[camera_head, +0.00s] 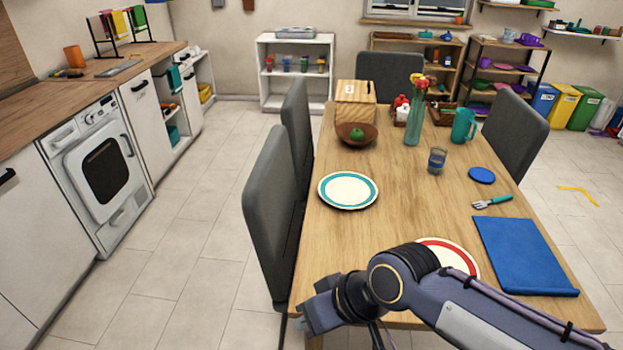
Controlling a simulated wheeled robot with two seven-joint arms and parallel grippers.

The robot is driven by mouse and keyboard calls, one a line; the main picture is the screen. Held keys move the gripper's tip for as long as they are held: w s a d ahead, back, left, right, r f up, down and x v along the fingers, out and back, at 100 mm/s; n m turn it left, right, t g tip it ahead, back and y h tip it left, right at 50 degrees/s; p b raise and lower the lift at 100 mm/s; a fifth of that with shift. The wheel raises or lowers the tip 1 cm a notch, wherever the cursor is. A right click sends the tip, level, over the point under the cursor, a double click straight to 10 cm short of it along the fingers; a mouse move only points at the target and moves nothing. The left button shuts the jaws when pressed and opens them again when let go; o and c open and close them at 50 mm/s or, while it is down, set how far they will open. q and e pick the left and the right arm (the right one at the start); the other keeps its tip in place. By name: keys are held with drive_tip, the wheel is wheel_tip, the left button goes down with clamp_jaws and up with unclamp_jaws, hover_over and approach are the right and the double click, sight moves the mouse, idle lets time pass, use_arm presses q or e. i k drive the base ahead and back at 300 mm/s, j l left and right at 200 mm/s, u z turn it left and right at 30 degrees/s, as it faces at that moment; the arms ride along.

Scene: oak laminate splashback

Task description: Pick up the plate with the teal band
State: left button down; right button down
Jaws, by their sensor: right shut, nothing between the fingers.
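The plate with the teal band (348,190) lies flat on the left side of the wooden table (400,208), near its left edge. It is white with a teal ring, and nothing covers it. My right gripper (302,325) is at the table's front left corner, nearer to me than the teal plate and apart from it. Its fingers look shut and empty. My right arm crosses the front of the table and hides part of a plate with a red band (455,255). My left gripper is not in view.
A brown bowl with a green fruit (357,134) stands behind the teal plate. A blue mat (525,255), fork (492,202), blue disc (481,175), glass (437,160) and teal jug (464,125) are to the right. Grey chairs (270,215) stand along the left edge.

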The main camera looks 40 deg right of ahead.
sight(341, 189)
drive_tip(key=i+j+u, duration=0.1)
drive_tip(key=i+j, duration=1.05)
drive_tip(key=i, duration=0.15)
drive_tip(key=i+z, duration=0.35)
drive_tip(key=i, duration=0.15)
drive_tip(key=i+z, duration=0.35)
drive_tip(key=i, duration=0.15)
drive_tip(key=i+j+z, duration=0.2)
drive_tip(key=i+z, duration=0.15)
drive_tip(key=i+l+z, duration=0.1)
drive_tip(key=i+z, duration=0.4)
drive_tip(key=i+j+z, duration=0.1)
drive_tip(key=i+z, duration=0.35)
drive_tip(key=i+j+z, duration=0.3)
drive_tip(key=i+z, duration=0.95)
drive_tip(key=i+j+z, duration=0.1)
drive_tip(key=i+z, duration=0.3)
drive_tip(key=k, duration=0.1)
